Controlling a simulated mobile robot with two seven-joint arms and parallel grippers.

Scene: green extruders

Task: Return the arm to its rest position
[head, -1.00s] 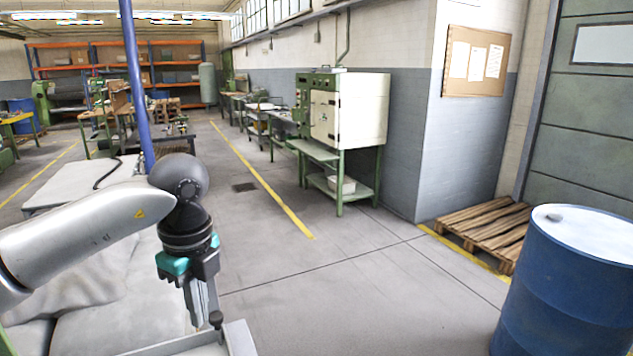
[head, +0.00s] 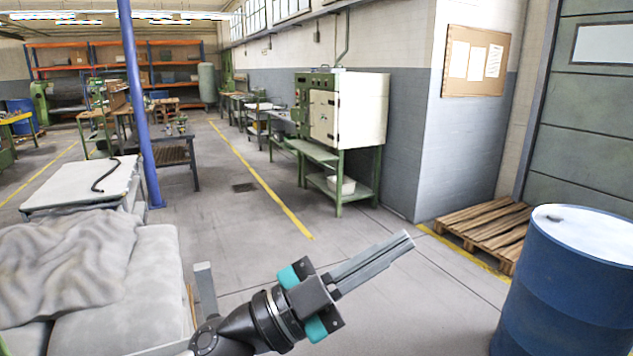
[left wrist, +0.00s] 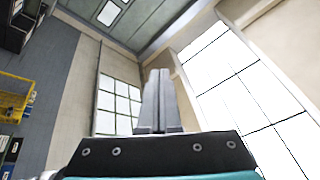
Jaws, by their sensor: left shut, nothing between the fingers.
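My left gripper (head: 408,240) shows in the lower middle of the head view, pointing up and to the right. Its two grey fingers lie together, shut and empty. In the left wrist view the shut fingers (left wrist: 158,75) point up toward the windows and ceiling, with nothing between them. Most of the left arm is below the bottom edge of the head view. My right gripper is not in view.
A blue barrel (head: 565,285) stands at the right, near a wooden pallet (head: 490,236). A grey sofa (head: 120,290) with a blanket is at the left. A blue post (head: 137,100) rises behind it. The floor (head: 290,255) in the middle is clear.

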